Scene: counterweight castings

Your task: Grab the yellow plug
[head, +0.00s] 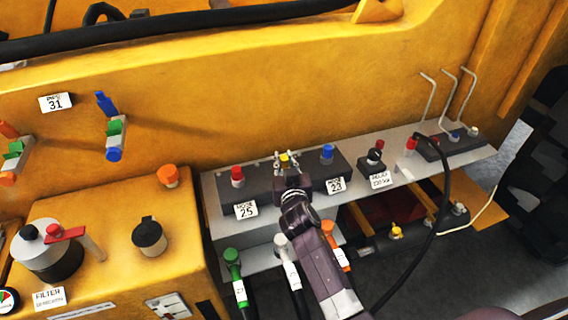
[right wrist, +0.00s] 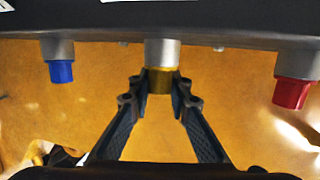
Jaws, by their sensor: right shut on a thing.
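The yellow plug (head: 284,157) stands on a dark block on the grey shelf, between a red plug (head: 237,175) and a blue plug (head: 327,152). In the right wrist view the yellow plug (right wrist: 159,80) sits on a grey cylindrical stem, with the blue plug (right wrist: 61,70) to its left and the red plug (right wrist: 292,93) to its right. My right gripper (head: 288,160) is at the yellow plug. In the right wrist view its fingertips (right wrist: 159,88) are closed on the plug from both sides. My left gripper is not in view.
Label plates 25 (head: 246,209) and 23 (head: 336,185) are on the shelf front. A black hose (head: 440,195) curves down at the right. Bent metal rods (head: 447,97) rise at the shelf's right end. A yellow wall (head: 250,90) stands close behind.

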